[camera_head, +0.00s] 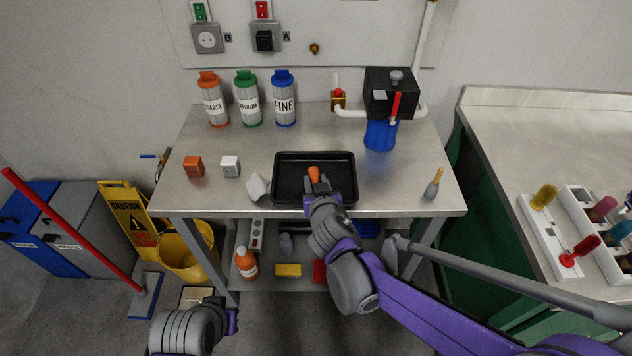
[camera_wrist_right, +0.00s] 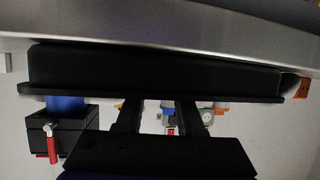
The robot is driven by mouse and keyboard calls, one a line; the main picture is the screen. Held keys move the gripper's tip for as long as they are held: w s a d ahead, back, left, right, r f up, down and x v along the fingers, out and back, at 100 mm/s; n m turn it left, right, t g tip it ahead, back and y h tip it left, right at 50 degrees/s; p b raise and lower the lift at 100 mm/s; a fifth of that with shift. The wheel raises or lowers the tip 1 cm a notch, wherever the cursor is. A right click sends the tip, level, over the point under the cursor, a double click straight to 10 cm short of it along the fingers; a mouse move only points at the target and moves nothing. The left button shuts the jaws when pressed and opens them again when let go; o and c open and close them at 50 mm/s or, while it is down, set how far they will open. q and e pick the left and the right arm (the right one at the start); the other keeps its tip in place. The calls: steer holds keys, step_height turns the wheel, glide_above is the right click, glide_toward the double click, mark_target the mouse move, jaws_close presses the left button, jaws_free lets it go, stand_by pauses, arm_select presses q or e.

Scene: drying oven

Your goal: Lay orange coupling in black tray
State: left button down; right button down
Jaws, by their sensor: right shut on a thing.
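The black tray (camera_head: 281,201) lies near the front edge of the grey workbench. The small orange coupling (camera_head: 314,173) shows inside the tray's outline, at the tip of my right gripper (camera_head: 318,184). The right gripper reaches in over the tray's front rim and is shut on the coupling. In the right wrist view the picture is upside down; the gripper fingers (camera_wrist_right: 160,105) end at the rim of the black tray (camera_wrist_right: 160,72), and the coupling is hidden there. I cannot tell whether the coupling touches the tray floor. Part of my left arm shows at the bottom; its jaws do not.
An orange socket cube (camera_head: 193,167), a white cube (camera_head: 230,166) and a crumpled white lump (camera_head: 257,187) lie left of the tray. Three labelled bottles (camera_head: 247,100) and a blue-black device (camera_head: 381,133) stand behind. A small brush (camera_head: 433,186) stands at the right.

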steer(key=shift+f, duration=0.1)
steer(key=c, duration=0.5)
jaws_free()
steer(key=shift+r, duration=0.25)
steer(key=p+v, duration=0.2)
steer(key=v, duration=1)
steer(key=s+d+f+m+g+h, duration=0.1)
steer(key=s+d+f+g+h, duration=0.15)
steer(key=d, duration=0.35)
steer(key=s+d+f+m+g+h, duration=0.1)
steer(key=s+d+f, duration=0.1)
steer(key=s+d, duration=0.35)
steer(key=s+d+f+g, duration=0.1)
steer(key=s, duration=0.2)
steer(key=s+d+f+g+y, duration=0.1)
steer(key=s+d+g, duration=0.1)
steer(key=s, duration=0.1)
steer(key=s+d+f+g, duration=0.1)
steer(key=s+f+g, duration=0.1)
steer(key=s, duration=0.2)
steer(key=shift+s+d+y, duration=0.1)
steer(key=shift+d+y, duration=0.15)
steer(key=shift+y, duration=0.1)
